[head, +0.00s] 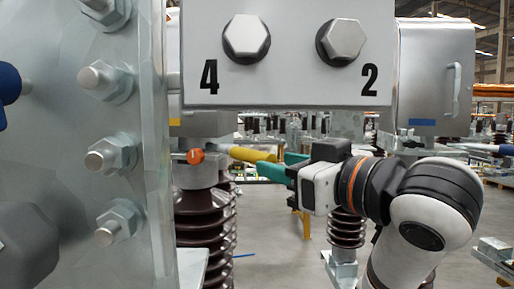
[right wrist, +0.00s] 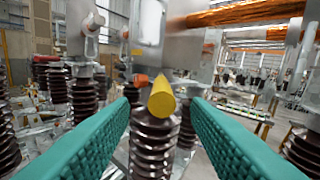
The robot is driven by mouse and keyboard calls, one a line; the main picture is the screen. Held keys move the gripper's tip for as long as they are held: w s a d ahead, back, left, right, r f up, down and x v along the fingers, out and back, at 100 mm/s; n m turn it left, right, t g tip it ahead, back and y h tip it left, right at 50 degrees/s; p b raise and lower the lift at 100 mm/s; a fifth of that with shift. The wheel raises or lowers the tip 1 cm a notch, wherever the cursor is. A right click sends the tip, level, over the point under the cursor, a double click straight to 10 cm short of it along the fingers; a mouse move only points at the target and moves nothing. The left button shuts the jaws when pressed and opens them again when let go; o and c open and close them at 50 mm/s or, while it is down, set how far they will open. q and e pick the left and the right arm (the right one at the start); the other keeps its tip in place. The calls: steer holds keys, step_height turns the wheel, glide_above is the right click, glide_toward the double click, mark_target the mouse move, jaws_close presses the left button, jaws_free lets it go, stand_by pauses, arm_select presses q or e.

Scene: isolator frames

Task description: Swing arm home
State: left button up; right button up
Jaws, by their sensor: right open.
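A yellow rounded bar (head: 252,155), which looks like the end of the swing arm, points toward my right gripper in the head view. Its other end meets a metal clamp with an orange knob (head: 195,156) above a brown ribbed insulator (head: 205,222). My right gripper (head: 275,165) has green fingers, spread open and empty, just right of the bar's tip. In the right wrist view the yellow bar (right wrist: 161,98) shows end-on, in line with the gap between the fingers (right wrist: 160,106). I see no contact. My left gripper does not show.
A grey plate marked 4 and 2 (head: 290,85) with large bolts hangs close above. A bolted steel plate (head: 130,190) fills the left. A grey box with a handle (head: 433,75) stands at upper right. Another ribbed insulator (head: 346,228) stands below my right gripper.

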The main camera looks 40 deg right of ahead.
mark_target(258, 153)
steer(key=w+p, duration=0.3)
steer(key=shift+w+r, duration=0.15)
steer(key=shift+w, duration=0.2)
steer(key=shift+w+a, duration=0.1)
steer(key=shift+w, duration=0.95)
steer(key=shift+w+f, duration=0.2)
steer(key=shift+w, duration=0.25)
steer(key=shift+s, duration=0.1)
jaws_close()
